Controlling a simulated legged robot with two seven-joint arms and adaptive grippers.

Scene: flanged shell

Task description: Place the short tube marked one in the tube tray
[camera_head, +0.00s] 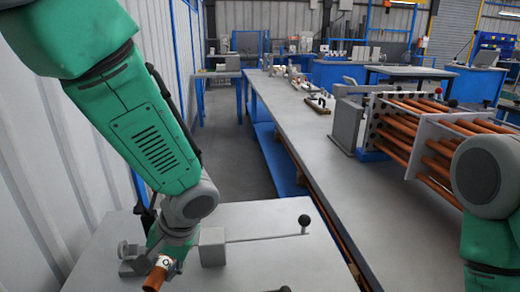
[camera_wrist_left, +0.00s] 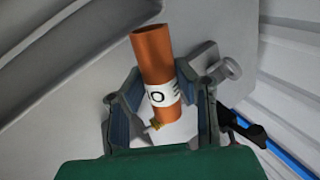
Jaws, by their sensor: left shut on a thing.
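A short copper-brown tube (camera_head: 154,279) with a white label is at the front left of the near grey table, in the head view. In the left wrist view the tube (camera_wrist_left: 155,55) stands up between the fingers, its label partly readable; I cannot make out the full marking. My left gripper (camera_wrist_left: 158,112) is shut on the tube around its labelled lower part. In the head view my left gripper (camera_head: 150,262) is partly hidden by my wrist. I cannot pick out a tube tray for certain. My right gripper is out of view.
A grey block (camera_head: 212,246) and a rod with a black knob (camera_head: 305,222) are on the near table (camera_head: 235,275). A long bench (camera_head: 350,200) at right carries a flanged frame (camera_head: 425,125) full of long copper tubes. A corrugated wall (camera_head: 50,160) is close at left.

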